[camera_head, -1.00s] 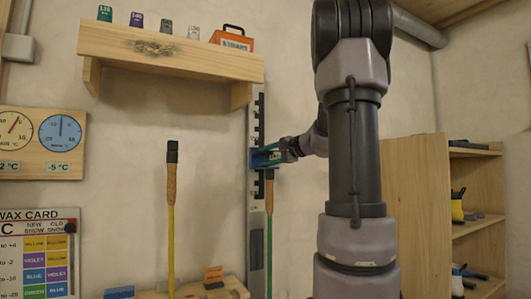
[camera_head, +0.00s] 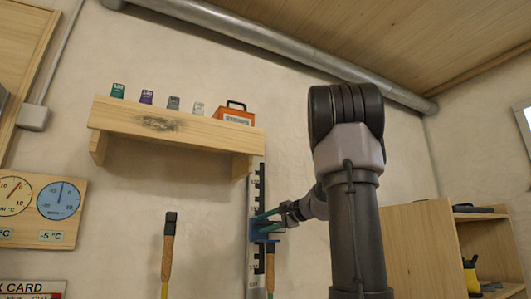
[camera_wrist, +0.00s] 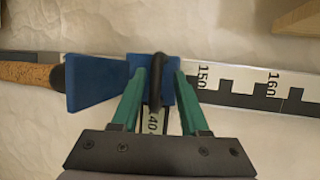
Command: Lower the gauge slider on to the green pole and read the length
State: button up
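The blue gauge slider (camera_wrist: 98,82) sits on the white wall ruler (camera_wrist: 240,88), its black loop handle (camera_wrist: 157,85) sticking out towards my gripper. The slider also shows in the head view (camera_head: 265,238), right above the green pole's black top (camera_head: 270,247). In the wrist view the blue plate meets the pole's dark cap (camera_wrist: 58,76), with cork grip beyond; they seem to touch. My gripper (camera_wrist: 160,73) has its green fingers spread on either side of the handle, with gaps. Marks 150 and 160 show above the slider; a label ending in 40 shows between the fingers.
A yellow pole (camera_head: 166,260) stands to the left. A wooden shelf (camera_head: 180,125) with small coloured blocks and an orange box (camera_head: 233,115) juts out above the ruler. A wooden rack (camera_head: 415,250) stands at right.

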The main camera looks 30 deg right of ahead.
notch_tip(320, 180, up, 28)
jog(key=shift+r, duration=0.15)
dwell(0.3)
jog(key=shift+s, duration=0.1)
jog(key=v, duration=1.2)
jog(key=shift+s, duration=0.25)
dwell(0.7)
dwell(0.5)
jog(key=f+x, duration=0.1)
jog(key=x, duration=1.2)
jog(key=shift+s, duration=0.2)
jog(key=shift+f, duration=0.1)
